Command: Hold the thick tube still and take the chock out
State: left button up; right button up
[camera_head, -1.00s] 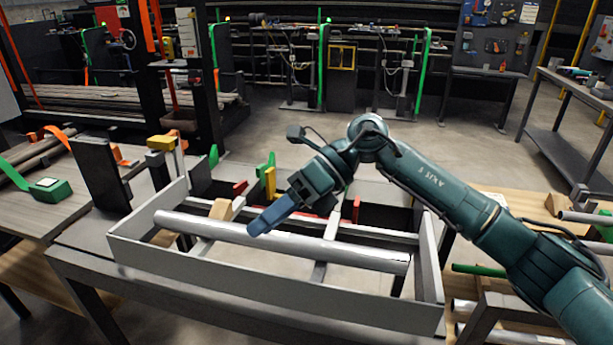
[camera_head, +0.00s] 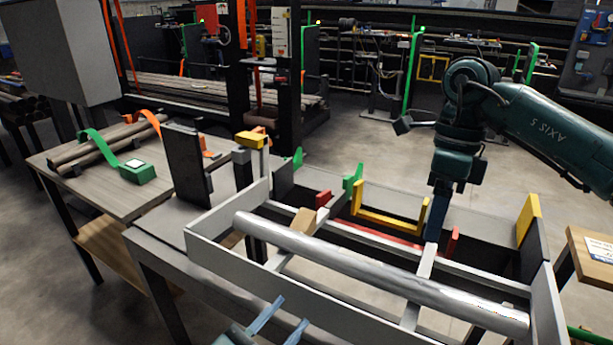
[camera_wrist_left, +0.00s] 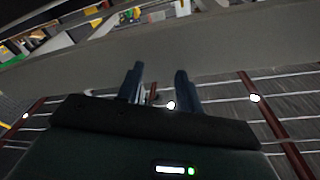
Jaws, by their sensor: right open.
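The thick tube (camera_head: 370,265) is a long grey metal cylinder lying lengthwise across the pale frame (camera_head: 350,318). A tan wooden block, apparently the chock (camera_head: 303,222), sits against the far side of the tube near its left end. My left gripper (camera_head: 281,322) is open and empty, low in front of the frame's near wall. Its two blue fingers also show in the left wrist view (camera_wrist_left: 158,84), pointing towards a broad grey surface. My right gripper (camera_head: 436,222) is open and points down behind the tube, right of the chock; its fingers overlap in the head view.
A yellow bracket (camera_head: 388,220) and a green upright (camera_head: 352,180) stand at the frame's back. A dark upright plate (camera_head: 187,163) is left of the frame. A green box with strap (camera_head: 137,173) lies on the left table. Crossbars pass under the tube.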

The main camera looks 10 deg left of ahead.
aim_at(410, 275)
pick_arm(q)
jog(key=s+d+r+m+g+h, duration=0.1)
jog(key=d+r+m+g+h, duration=0.2)
jog(key=d+r+m+h, duration=0.5)
jog(key=s+d+r+m+g+h, duration=0.1)
jog(key=d+r+m+g+h, duration=0.25)
jog(key=m, duration=0.95)
jog(key=s+d+r+m+g+h, duration=0.1)
jog(key=d+r+m+g+h, duration=0.15)
jog(key=d+m+g, duration=1.55)
jog(key=w+a+f+m+t+y, duration=0.1)
jog(key=w+a+f+m+y, duration=0.5)
jog(key=w+a+m+y, duration=0.45)
jog(key=w+a+r+m+t+y, duration=0.2)
jog(key=w+a+y, duration=0.3)
jog(key=w+a, duration=0.3)
jog(key=w+a+r+m+t+y, duration=0.2)
jog(key=w+a+y, duration=0.4)
jog(key=a, duration=0.6)
jog(key=shift+w+a+r+m+t, duration=0.35)
jog(key=shift+w+m+t, duration=0.3)
jog(key=shift+w+t, duration=0.4)
pick_arm(e)
jog(key=x, duration=1.3)
jog(key=shift+f, duration=0.1)
pick_arm(q)
jog(key=shift+s, duration=0.15)
